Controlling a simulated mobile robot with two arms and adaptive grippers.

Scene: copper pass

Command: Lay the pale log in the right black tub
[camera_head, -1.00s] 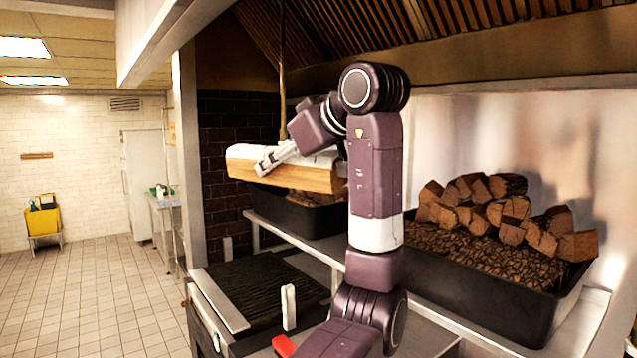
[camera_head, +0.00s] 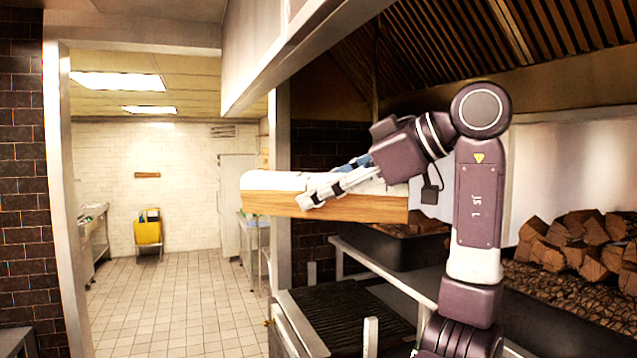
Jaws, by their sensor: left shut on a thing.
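The pale log (camera_head: 270,203) is a long piece with a white top and a light wood side. My left gripper (camera_head: 325,190) is shut on it and holds it in the air, roughly level, in front of the doorway and the far tub. The right black tub (camera_head: 570,318) is at the right edge, partly cut off and partly behind my left arm. It holds dark chips with split logs (camera_head: 575,243) piled on top. Another black tub (camera_head: 385,250) stands further back, left of my arm, partly hidden by the log. My right gripper is not in view.
A dark ribbed grill (camera_head: 345,318) lies below the held log. A slatted hood (camera_head: 450,40) hangs above the tubs. A doorway on the left opens to a tiled floor (camera_head: 180,300), with a yellow bucket (camera_head: 148,232) far back.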

